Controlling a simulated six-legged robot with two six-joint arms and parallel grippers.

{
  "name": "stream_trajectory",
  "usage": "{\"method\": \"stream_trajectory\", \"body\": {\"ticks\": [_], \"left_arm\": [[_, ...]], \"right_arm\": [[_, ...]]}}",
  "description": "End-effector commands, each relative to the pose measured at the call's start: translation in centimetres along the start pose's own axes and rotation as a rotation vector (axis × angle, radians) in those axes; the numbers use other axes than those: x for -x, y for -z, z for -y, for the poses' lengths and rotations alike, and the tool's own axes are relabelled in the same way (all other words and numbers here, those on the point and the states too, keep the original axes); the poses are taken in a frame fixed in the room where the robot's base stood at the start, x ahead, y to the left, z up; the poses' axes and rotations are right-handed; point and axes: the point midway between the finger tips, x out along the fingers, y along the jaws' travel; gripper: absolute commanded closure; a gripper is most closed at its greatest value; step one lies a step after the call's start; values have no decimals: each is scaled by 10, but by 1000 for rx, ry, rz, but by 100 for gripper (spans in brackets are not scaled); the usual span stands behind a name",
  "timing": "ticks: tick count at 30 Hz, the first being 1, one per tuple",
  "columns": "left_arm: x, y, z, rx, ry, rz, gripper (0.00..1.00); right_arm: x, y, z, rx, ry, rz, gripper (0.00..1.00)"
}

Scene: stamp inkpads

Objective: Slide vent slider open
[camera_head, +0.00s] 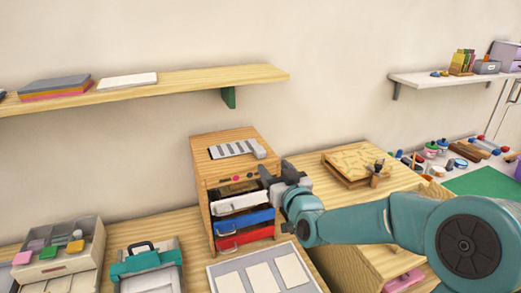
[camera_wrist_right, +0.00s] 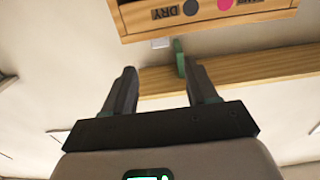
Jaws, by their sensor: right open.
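A wooden drawer cabinet (camera_head: 202,172) stands on the bench in the head view. On its top lies a grey slatted vent (camera_head: 230,149), with a light grey block at its right end that looks like the slider (camera_head: 259,149). My right gripper (camera_head: 272,174) is in front of the cabinet's upper right front, below the vent, and hides part of that front. In the right wrist view, my right gripper (camera_wrist_right: 163,85) is open and empty, apart from the cabinet front (camera_wrist_right: 205,18) with its upside-down DRY label. The vent is out of the wrist view. My left gripper is not in view.
The cabinet has white, blue (camera_head: 245,222) and red drawers. A wooden shelf (camera_head: 180,85) with a green bracket hangs above and behind. A tray with white sheets (camera_head: 266,276) lies in front. A wooden board (camera_head: 358,162) lies to the right. An inkpad box (camera_head: 62,262) stands left.

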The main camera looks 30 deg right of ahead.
Motion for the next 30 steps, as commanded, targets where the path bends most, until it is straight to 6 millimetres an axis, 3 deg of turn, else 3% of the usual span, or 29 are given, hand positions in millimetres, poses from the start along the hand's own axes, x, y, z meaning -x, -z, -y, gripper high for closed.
{"method": "stream_trajectory", "body": {"ticks": [6, 12, 24, 29, 30], "left_arm": [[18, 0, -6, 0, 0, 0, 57], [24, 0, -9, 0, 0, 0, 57], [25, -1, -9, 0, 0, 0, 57], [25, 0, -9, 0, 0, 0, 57], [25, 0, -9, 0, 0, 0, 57]], "right_arm": [[-52, 2, 2, 0, 2, 2, 43], [-82, 1, 4, -1, 2, 1, 43], [-91, 0, 5, 0, 2, 1, 43], [-91, 0, 5, 0, 1, 1, 95], [-91, 0, 5, 0, 1, 1, 100]]}}
